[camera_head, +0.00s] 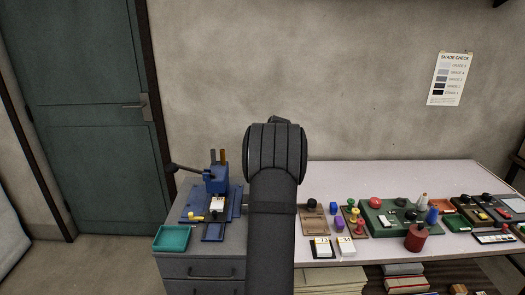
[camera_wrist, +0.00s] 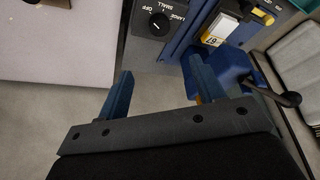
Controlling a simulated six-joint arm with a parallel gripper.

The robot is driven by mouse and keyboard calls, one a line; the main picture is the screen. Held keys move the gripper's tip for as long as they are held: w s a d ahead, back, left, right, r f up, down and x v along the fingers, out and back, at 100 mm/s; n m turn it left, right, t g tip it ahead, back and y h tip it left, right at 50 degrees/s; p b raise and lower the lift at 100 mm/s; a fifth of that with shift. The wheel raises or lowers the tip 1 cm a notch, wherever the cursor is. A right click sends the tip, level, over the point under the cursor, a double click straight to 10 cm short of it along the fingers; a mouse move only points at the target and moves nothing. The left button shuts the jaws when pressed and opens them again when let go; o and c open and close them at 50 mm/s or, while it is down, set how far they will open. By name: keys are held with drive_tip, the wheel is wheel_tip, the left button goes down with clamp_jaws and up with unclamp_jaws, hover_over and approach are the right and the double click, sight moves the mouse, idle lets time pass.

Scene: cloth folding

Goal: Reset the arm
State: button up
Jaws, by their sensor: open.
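My gripper (camera_wrist: 160,84) shows in the wrist view, with its two blue fingers spread wide and nothing between them. Pale floor shows beyond the gap. In the head view my dark arm rises through the middle of the picture and hides its own gripper. No cloth shows in either view.
A blue lever device (camera_head: 217,181) and a teal tray (camera_head: 173,238) stand on a grey cabinet (camera_head: 198,270) left of my arm. A pale table (camera_head: 330,175) at right holds several small coloured parts and boards. A dial box (camera_wrist: 157,22) shows in the wrist view.

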drive_tip(key=x, duration=1.7)
drive_tip(key=shift+s+d, duration=0.1)
drive_tip(key=shift+r, duration=0.1)
drive_tip(key=shift+m, duration=0.6)
drive_tip(key=shift+m+t+h, duration=0.3)
drive_tip(key=shift+m+h, duration=0.7)
drive_tip(key=shift+m, duration=1.2)
drive_tip(key=shift+a+m+h, duration=0.15)
drive_tip(key=shift+m+h, duration=0.4)
drive_tip(key=shift+m, duration=0.8)
drive_tip(key=shift+a+m+h, duration=0.15)
drive_tip(key=shift+m+h, duration=0.4)
drive_tip(key=shift+m, duration=0.8)
drive_tip(key=shift+v, duration=0.85)
drive_tip(key=shift+s, duration=0.1)
